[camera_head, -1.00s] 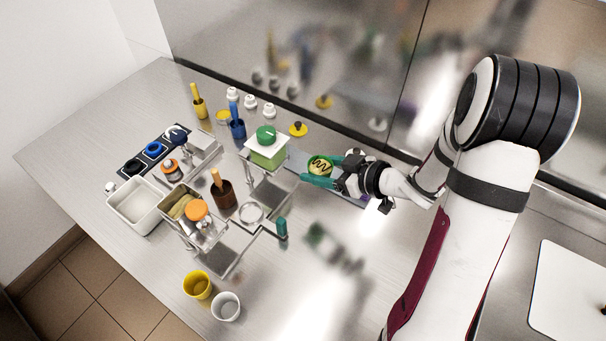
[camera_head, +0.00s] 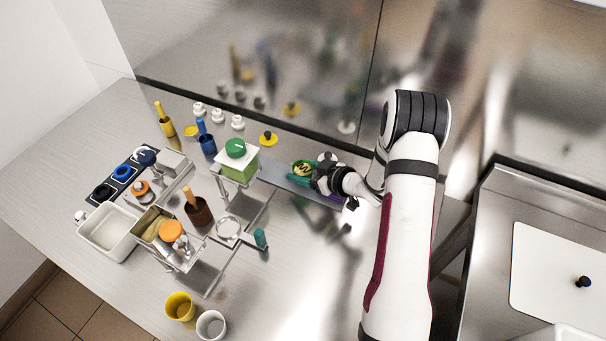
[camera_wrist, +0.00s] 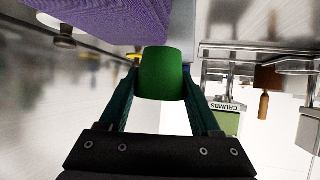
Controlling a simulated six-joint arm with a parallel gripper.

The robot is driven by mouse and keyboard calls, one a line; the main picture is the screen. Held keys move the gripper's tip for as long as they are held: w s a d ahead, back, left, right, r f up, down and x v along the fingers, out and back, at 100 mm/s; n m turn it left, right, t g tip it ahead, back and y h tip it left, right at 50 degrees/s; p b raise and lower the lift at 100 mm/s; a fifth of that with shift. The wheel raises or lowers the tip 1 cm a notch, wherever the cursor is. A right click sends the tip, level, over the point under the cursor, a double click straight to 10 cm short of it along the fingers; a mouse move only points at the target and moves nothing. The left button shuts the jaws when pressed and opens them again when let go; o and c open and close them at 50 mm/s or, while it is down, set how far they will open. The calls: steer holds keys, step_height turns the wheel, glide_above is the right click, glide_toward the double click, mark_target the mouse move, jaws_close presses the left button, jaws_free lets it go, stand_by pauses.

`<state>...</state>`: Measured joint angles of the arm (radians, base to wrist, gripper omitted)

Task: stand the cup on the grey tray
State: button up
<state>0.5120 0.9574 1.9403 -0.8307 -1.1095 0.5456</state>
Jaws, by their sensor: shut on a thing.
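The cup is green, with yellow contents and a dark squiggle on top (camera_head: 303,167). It looks upright in the head view. My gripper (camera_head: 301,175) is shut on it, with one teal finger on each side; the wrist view also shows the green cup (camera_wrist: 163,73) between the fingertips. The grey tray (camera_head: 275,174) is a flat bluish-grey strip behind and below the cup in the head view. The cup appears over this tray; whether its base touches is hidden by the fingers. A purple piece (camera_head: 334,198) shows at the tray's right end, and purple fills the wrist view's upper left (camera_wrist: 105,18).
A stand with a green-lidded container (camera_head: 238,168) is just left of the tray. A teal-handled item (camera_head: 260,238), a yellow cup (camera_head: 180,307) and a white cup (camera_head: 211,325) are nearer. The steel wall runs behind.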

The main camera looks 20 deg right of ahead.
steer(key=shift+f, duration=0.85)
steer(key=shift+f, duration=0.1)
steer(key=o, duration=1.4)
